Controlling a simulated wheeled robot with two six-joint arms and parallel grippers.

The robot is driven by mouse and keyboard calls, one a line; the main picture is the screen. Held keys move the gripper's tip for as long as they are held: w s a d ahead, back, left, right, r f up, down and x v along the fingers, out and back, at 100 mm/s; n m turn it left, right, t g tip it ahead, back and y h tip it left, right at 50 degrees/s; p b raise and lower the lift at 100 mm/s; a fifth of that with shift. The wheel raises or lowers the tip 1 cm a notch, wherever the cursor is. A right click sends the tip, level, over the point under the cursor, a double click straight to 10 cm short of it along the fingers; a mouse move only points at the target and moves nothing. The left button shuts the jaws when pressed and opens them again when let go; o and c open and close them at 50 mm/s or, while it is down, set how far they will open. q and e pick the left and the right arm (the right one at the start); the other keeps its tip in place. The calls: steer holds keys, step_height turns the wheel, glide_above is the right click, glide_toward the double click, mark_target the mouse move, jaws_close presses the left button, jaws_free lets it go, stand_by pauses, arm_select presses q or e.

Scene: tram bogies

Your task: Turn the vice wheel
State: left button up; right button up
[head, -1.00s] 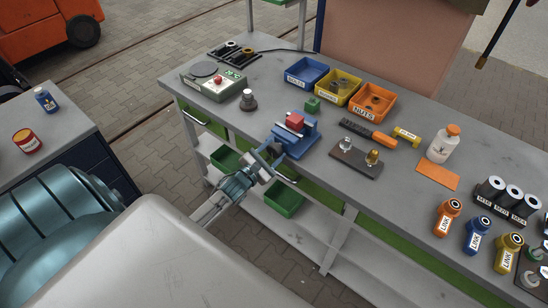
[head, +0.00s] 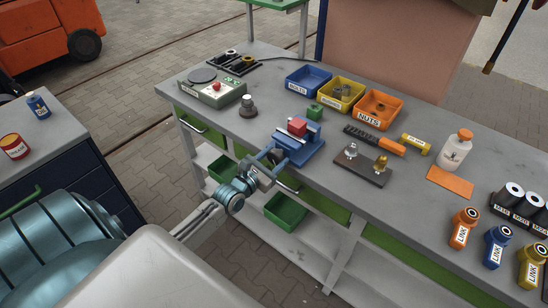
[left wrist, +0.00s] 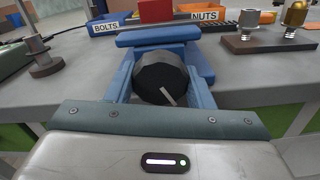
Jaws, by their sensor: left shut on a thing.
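The blue vice (head: 306,150) stands at the near edge of the bench with a red block (head: 297,127) at its jaws. Its wheel, a black round knob (left wrist: 160,78) with a pale line slanting to the lower right, faces me in the left wrist view. My left gripper (head: 272,161) reaches the vice from the front left. Its blue fingers stand on both sides of the wheel and are shut on it. The wheel is mostly hidden by the gripper in the head view. My right gripper does not show.
A green block (head: 314,111) lies behind the vice. Bins, including the nuts bin (head: 378,109), stand behind. A dark fixture plate (head: 362,166) is close on the right.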

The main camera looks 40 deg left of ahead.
arm_select(q)
steer(key=n, duration=0.5)
steer(key=shift+r+n, duration=0.15)
steer(key=shift+n, duration=0.15)
steer(key=n, duration=0.5)
steer(key=shift+p, duration=0.3)
steer(key=shift+n, duration=0.3)
steer(key=o, duration=1)
steer(key=shift+c, duration=0.2)
steer(key=shift+s, duration=0.1)
steer(key=shift+s, duration=0.1)
